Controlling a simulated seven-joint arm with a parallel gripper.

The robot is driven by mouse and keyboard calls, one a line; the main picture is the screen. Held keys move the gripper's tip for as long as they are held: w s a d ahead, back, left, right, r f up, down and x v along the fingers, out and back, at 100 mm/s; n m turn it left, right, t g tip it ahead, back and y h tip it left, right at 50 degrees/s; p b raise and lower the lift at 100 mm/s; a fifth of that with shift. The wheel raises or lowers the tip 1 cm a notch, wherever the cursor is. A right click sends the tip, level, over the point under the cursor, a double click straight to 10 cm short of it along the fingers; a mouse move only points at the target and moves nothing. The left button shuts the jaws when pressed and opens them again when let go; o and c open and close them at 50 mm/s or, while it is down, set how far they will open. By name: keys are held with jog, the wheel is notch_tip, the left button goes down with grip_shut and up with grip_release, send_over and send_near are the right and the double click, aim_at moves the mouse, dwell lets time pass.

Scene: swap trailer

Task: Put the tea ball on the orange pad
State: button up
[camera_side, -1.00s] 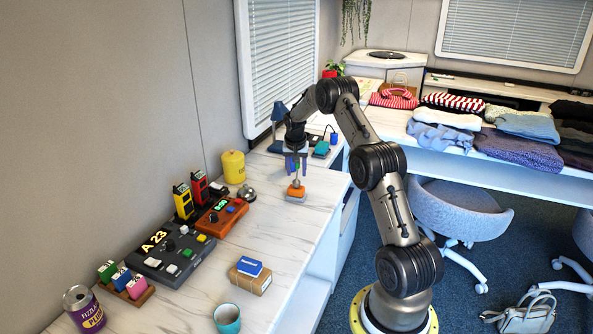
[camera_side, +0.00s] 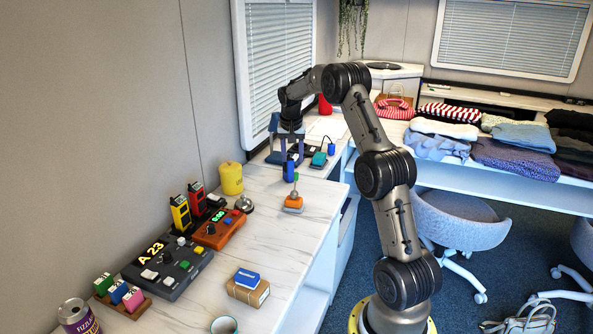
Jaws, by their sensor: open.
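The orange pad (camera_side: 293,203) lies on the white marble counter near its right edge. The tea ball (camera_side: 294,193), small and silvery with a thin upright stem and a green top, appears to stand on the pad; it is too small to see the contact exactly. My gripper (camera_side: 287,158) is open and empty, above and behind the tea ball in the picture, apart from it. A small blue object (camera_side: 289,170) shows just below the fingers, behind the tea ball.
A yellow canister (camera_side: 231,178), a silver bell (camera_side: 243,203), an orange timer (camera_side: 219,229) and a dark control panel (camera_side: 168,266) stand to the left. A cardboard box with a blue block (camera_side: 247,287) is in front. The counter around the pad is clear.

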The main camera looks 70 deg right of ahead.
jog(key=s+a+r+n+t, duration=0.15)
jog(key=a+r, duration=0.25)
jog(key=a, duration=0.4)
jog(key=s+a+r+n, duration=0.1)
jog(key=a+r+n, duration=0.2)
jog(key=a+r, duration=0.35)
jog(key=s+a+r+n+t, duration=0.1)
jog(key=a+r+n, duration=0.15)
jog(key=a, duration=0.75)
jog(key=s+a+f+n+t+y, duration=0.2)
jog(key=s+a+n, duration=0.5)
jog(key=s+a, duration=1.1)
jog(key=shift+s+f+y, duration=0.55)
jog(key=shift+s+y, duration=0.05)
jog(key=shift+s, duration=0.05)
